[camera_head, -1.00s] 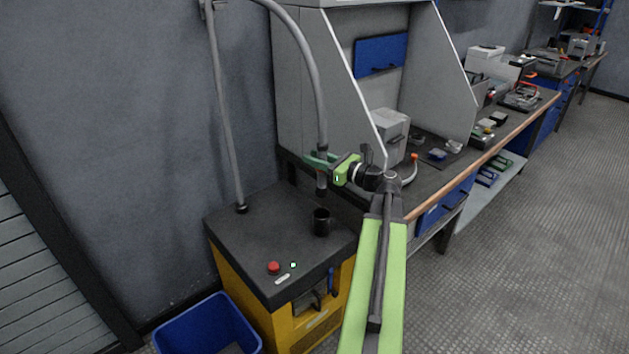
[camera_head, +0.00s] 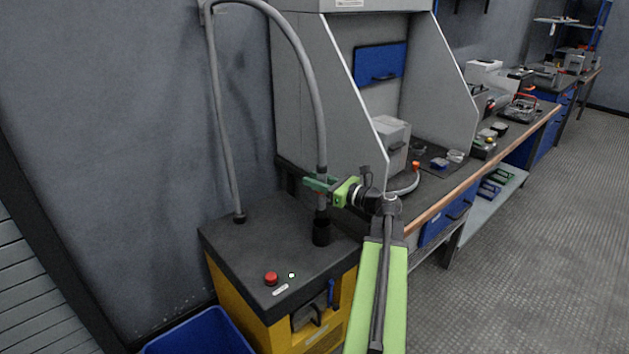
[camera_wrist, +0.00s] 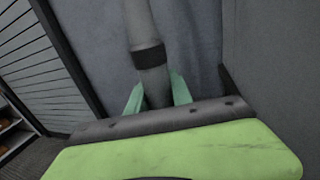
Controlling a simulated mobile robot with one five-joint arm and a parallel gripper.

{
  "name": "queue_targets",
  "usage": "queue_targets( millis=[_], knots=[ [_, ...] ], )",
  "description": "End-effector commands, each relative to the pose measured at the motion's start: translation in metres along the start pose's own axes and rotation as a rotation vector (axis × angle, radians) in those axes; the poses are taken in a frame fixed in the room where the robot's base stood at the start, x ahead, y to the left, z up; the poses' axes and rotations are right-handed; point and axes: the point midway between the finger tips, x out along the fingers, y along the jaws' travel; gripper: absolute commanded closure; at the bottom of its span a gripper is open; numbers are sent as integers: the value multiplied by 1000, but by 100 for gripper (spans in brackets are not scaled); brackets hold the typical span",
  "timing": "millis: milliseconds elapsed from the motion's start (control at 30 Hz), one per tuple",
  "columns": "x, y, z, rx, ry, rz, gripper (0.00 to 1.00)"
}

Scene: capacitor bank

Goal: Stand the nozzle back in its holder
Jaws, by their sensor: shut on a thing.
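The nozzle (camera_head: 320,203) hangs upright at the end of a grey hose (camera_head: 311,95) in the head view. My gripper (camera_head: 318,184) is shut around it from the right. In the wrist view the nozzle (camera_wrist: 155,88) stands between the two green fingers (camera_wrist: 157,92), with a dark band above them. The holder (camera_head: 321,233), a black cup, stands on the dark top of the yellow cabinet. The nozzle's lower end is at the holder's mouth, in line with it. I cannot tell how far inside it is.
The yellow cabinet (camera_head: 238,302) has a red button (camera_head: 271,279) on its top. A blue bin (camera_head: 203,335) stands at its front left. A grey hooded workbench (camera_head: 300,100) is close behind and right, with a grey box (camera_head: 390,140) on it. The floor at right is clear.

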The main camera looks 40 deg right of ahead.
Motion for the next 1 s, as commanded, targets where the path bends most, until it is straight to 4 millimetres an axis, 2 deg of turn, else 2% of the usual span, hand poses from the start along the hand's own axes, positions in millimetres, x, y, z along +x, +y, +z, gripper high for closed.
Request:
queue_targets(
  millis=[33, 633, 800, 1000],
  knots=[
    [0, 0, -10, 0, 0, 0, 100],
    [1, 1, -64, 0, 0, 1, 100],
    [1, 1, -72, 0, 0, 1, 100],
    [1, 1, -71, 0, 0, 2, 100]
  ],
)
